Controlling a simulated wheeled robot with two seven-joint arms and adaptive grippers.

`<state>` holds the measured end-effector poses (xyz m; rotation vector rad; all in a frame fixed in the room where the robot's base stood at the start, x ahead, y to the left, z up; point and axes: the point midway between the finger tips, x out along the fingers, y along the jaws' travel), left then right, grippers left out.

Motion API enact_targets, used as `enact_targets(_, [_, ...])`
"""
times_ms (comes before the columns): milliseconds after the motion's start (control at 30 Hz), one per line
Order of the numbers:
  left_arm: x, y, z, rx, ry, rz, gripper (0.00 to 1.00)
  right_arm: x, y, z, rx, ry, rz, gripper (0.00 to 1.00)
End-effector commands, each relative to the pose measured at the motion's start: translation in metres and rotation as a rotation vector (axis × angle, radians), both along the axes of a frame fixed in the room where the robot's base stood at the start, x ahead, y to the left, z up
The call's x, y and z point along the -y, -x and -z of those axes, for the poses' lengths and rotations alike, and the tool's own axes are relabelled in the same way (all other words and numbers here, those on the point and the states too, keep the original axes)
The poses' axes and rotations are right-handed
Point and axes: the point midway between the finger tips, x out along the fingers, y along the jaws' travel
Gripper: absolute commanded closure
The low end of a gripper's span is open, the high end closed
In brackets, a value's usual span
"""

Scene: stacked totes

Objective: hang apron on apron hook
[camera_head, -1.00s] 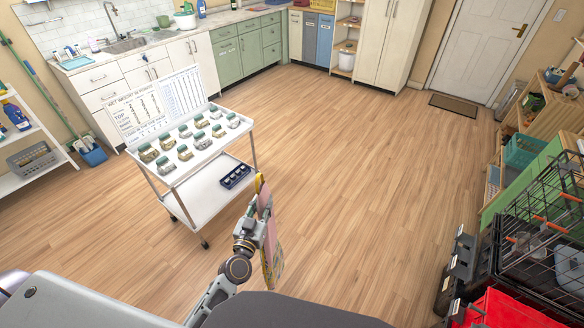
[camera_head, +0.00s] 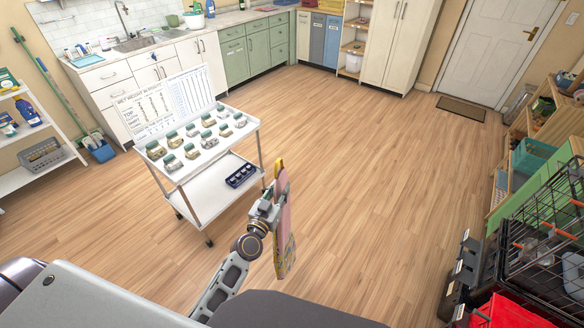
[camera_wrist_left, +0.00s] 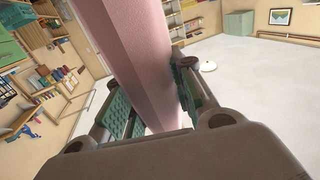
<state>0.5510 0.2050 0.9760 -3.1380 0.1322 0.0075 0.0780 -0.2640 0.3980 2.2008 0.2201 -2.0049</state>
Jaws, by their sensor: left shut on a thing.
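The apron (camera_head: 285,232) is a pink cloth with a patterned, yellow-edged part, hanging in the lower middle of the head view. My left gripper (camera_head: 272,203) is shut on the apron and holds it up in the air. In the left wrist view the pink cloth (camera_wrist_left: 122,55) passes between the two green-padded fingers (camera_wrist_left: 155,108). The apron hook is not recognisable in any view. My right gripper is not in view.
Black crates (camera_head: 468,270) and a wire cage (camera_head: 545,225) stand at the right. The wooden floor (camera_head: 370,160) in the middle is clear.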

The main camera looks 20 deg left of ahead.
Motion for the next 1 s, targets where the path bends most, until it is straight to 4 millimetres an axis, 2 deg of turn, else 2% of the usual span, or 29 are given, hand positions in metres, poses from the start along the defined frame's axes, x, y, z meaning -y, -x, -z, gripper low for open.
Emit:
enact_targets(300, [0.01, -0.048, -0.027, 0.007, 0.001, 0.074, 1.0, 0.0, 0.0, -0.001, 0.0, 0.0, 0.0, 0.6])
enact_targets(1000, [0.02, -0.141, -0.092, 0.006, -0.002, 0.21, 1.0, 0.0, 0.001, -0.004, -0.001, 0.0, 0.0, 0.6])
